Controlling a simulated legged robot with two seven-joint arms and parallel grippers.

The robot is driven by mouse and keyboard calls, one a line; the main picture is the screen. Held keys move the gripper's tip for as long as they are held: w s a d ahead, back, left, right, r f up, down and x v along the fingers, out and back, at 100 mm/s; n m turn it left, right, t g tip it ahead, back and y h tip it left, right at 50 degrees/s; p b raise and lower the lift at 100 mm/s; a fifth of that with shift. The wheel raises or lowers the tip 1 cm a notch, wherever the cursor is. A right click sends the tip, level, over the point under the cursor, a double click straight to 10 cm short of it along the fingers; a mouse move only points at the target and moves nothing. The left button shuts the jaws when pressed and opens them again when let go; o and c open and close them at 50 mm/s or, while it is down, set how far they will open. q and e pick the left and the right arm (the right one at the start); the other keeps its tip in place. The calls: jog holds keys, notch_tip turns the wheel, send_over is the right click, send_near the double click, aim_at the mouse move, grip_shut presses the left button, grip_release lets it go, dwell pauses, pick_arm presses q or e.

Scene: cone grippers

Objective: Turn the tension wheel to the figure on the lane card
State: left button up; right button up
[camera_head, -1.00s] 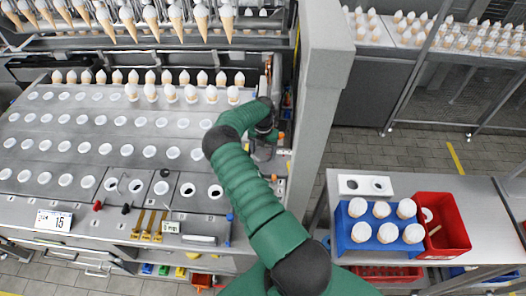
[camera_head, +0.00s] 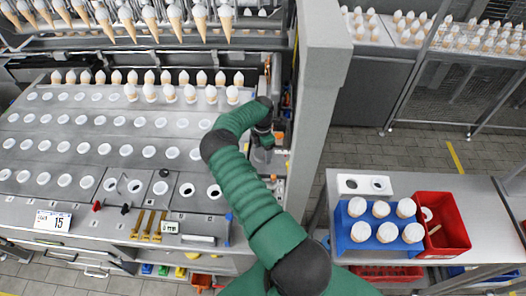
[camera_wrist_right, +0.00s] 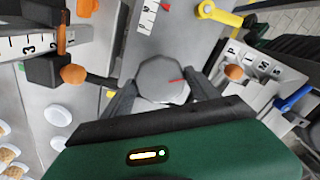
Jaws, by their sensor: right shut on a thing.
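The tension wheel (camera_wrist_right: 163,80) is a grey many-sided knob with a small red mark on its right side in the right wrist view. My right gripper (camera_wrist_right: 163,92) is shut on it, one dark finger on each side. In the head view my right gripper (camera_head: 262,153) is at the right end of the machine, and the wheel is mostly hidden there. The lane card (camera_head: 53,221) is a white card at the front left that reads 15. A numbered scale (camera_wrist_right: 25,44) with an orange pointer (camera_wrist_right: 62,42) shows at the left of the wrist view. My left gripper is out of view.
A grey post (camera_head: 318,100) stands just right of my right arm. A yellow lever (camera_wrist_right: 218,14) and a blue lever (camera_wrist_right: 296,98) are near the wheel. A blue crate of cones (camera_head: 345,240) and a red bin (camera_head: 462,235) stand on the right table.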

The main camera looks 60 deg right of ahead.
aim_at(262, 153)
jog(key=shift+a+f, duration=0.15)
jog(key=shift+a, duration=0.1)
dwell(0.3)
jog(key=o, duration=1.1)
jog(key=shift+w, duration=0.1)
jog(key=shift+o, duration=1.3)
jog(key=shift+w+d, duration=0.1)
jog(key=shift+d+r, duration=0.1)
jog(key=shift+r, duration=0.5)
notch_tip(262, 153, up, 16)
jog(key=b, duration=0.3)
jog(key=shift+f+b, duration=0.2)
jog(key=shift+b, duration=0.1)
